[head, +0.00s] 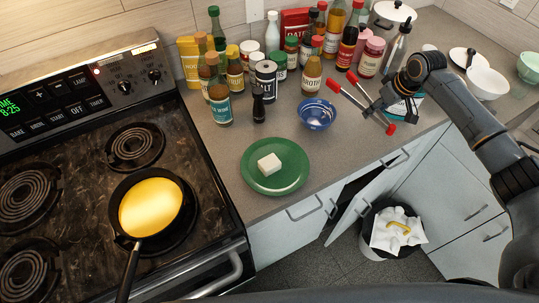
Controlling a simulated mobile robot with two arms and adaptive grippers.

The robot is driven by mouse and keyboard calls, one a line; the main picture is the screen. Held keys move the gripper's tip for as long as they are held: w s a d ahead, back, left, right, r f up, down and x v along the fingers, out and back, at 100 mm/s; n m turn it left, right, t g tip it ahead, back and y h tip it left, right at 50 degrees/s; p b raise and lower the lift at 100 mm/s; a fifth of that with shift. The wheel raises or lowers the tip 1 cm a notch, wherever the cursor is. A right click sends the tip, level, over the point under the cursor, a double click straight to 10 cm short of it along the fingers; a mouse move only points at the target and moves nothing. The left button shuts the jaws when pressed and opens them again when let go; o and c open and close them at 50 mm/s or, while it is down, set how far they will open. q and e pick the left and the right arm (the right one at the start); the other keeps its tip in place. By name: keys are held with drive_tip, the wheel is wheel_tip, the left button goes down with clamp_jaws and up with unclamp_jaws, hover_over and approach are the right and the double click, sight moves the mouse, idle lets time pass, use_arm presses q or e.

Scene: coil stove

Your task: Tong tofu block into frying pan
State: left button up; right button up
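A white tofu block (269,163) sits on a green plate (275,186) on the grey counter, right of the stove. A black frying pan (191,208) stands on the stove's front right coil; its inside is yellow, and its handle points to the front. My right gripper (376,104) is above the counter, right of the blue bowl, apart from the tofu. It appears shut on red-tipped tongs (357,99), whose two spread red ends point up and left. The third red end is below the gripper. My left gripper is not in view.
A blue bowl (317,114) stands behind the plate. Several bottles and jars, including a small dark shaker (258,104), crowd the back of the counter. A bin (376,243) stands on the floor by an open cabinet door (367,198). The counter around the plate is clear.

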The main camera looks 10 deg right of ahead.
use_arm(q)
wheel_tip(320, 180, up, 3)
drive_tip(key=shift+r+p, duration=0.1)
drive_tip(key=shift+p, duration=0.95)
use_arm(e)
wheel_tip(320, 180, up, 3)
drive_tip(key=shift+r, duration=0.15)
drive_tip(key=shift+a, duration=0.15)
